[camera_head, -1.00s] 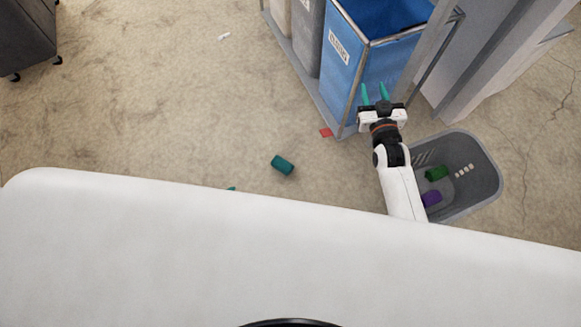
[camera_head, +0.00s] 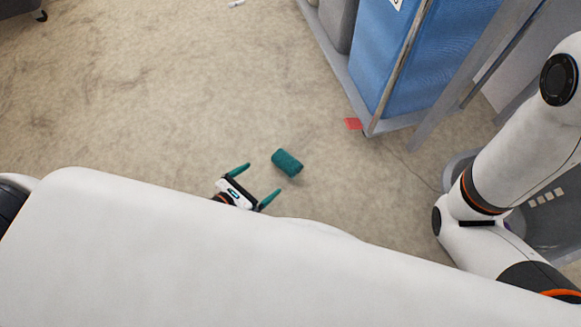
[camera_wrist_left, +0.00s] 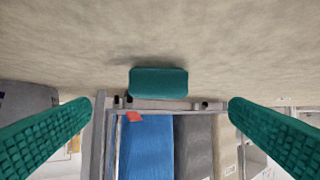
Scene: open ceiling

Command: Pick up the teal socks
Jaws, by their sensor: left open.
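The teal socks (camera_head: 287,162) are a rolled bundle lying on the floor near the middle of the head view. They also show in the left wrist view (camera_wrist_left: 158,83), centred between the fingers but beyond their tips. My left gripper (camera_head: 260,181) shows past the edge of my white body, just to the lower left of the socks. Its two teal fingers are open, point toward the socks, and hold nothing. My right arm's links show at the right of the head view; its gripper is not visible.
A cart with a blue bin (camera_head: 392,55) and a grey bin (camera_head: 338,22) stands at the upper right. A grey basket (camera_head: 560,228) is partly hidden behind my right arm. A red piece (camera_head: 354,124) lies by the cart. Floor left of the socks is clear.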

